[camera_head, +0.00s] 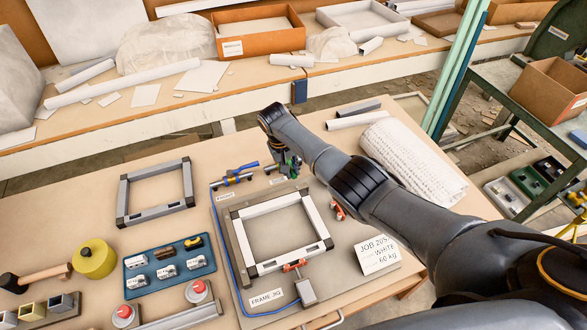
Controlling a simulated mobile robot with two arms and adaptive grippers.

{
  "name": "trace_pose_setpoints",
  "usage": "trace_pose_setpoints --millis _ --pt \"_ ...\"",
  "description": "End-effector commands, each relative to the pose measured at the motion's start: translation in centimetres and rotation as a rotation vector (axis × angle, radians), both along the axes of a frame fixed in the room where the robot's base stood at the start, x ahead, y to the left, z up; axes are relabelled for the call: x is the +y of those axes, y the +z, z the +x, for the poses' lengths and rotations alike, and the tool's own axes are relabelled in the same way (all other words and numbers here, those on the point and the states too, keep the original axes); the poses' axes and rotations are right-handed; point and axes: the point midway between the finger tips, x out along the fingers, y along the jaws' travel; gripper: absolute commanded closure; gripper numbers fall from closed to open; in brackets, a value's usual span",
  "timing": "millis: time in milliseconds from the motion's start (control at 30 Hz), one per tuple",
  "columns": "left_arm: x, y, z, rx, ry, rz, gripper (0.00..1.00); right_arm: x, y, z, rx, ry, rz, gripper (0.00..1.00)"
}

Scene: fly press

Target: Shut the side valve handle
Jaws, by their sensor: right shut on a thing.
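My right gripper (289,168) is at the back of the frame jig, low over the table, with its fingers pointing down. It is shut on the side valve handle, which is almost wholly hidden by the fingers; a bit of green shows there. A small label lies just left of the fingers. Another valve (232,179) with a blue lever and a brass-coloured body is on the pipe to the left, apart from my gripper. My left gripper is not in view.
The jig holds a pale square frame (263,262), with red clamps (338,210) at its right and front. A blue tray (170,268), a loose grey frame (157,192) and a mallet (42,278) lie to the left. A paper roll (412,160) and job card (377,254) are beside my right arm.

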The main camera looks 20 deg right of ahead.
Motion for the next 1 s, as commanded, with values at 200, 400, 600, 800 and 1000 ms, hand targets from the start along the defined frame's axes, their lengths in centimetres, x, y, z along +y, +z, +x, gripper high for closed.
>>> trace_pose_setpoints --millis 200,400,600,800,1000 --pt "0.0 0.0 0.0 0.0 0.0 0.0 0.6 0.1 0.0 0.0 0.0 -0.01 0.002 1.0" --pt "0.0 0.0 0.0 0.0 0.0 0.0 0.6 0.1 0.0 0.0 0.0 -0.01 0.003 1.0" --pt "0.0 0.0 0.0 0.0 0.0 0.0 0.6 0.1 0.0 0.0 -0.001 -0.009 0.003 0.63" --pt "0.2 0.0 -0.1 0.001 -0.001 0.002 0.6 0.1 0.0 0.0 -0.001 -0.008 0.002 0.63" --pt "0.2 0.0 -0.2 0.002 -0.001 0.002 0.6 0.3 1.0 0.1 -0.003 -0.008 0.003 0.63"
